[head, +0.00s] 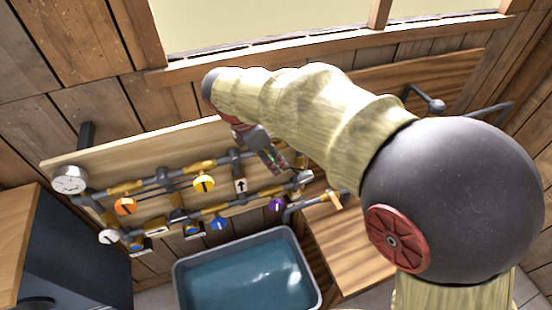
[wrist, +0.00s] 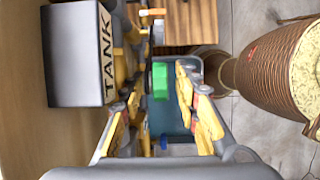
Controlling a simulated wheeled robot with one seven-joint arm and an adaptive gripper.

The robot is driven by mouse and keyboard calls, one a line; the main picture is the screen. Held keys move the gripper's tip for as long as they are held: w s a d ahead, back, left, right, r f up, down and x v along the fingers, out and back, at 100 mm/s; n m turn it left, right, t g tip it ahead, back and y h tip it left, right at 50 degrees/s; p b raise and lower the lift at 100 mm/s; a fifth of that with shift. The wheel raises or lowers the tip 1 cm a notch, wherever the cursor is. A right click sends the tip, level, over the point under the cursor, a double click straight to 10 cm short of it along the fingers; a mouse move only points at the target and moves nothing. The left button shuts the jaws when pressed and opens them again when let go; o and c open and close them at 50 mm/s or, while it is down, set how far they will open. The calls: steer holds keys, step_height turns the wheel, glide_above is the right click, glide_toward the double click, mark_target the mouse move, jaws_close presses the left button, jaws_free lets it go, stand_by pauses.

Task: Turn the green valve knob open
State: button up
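The green valve knob (wrist: 160,80) shows in the wrist view as a small bright green block. It lies in the gap between the two fingers of my gripper (wrist: 157,87), near their tips. The fingers are apart, with a gap visible on each side of the green. I cannot tell how deep the knob sits between them. In the head view my gripper (head: 272,158) points down at the pipe board, right of its middle. My arm and gripper mostly hide the green knob there, so its turn position cannot be read.
The pipe board (head: 75,160) carries yellow (head: 204,184), orange (head: 125,206), blue (head: 219,223) and purple (head: 276,204) knobs and a gauge (head: 69,179). A bin of water (head: 250,278) stands below. A grey TANK label block (wrist: 75,55) is close to my left finger. A wooden cabinet (head: 350,240) stands right.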

steer(key=shift+d+f, duration=0.2)
steer(key=shift+f, duration=0.25)
steer(key=c, duration=0.8)
jaws_close()
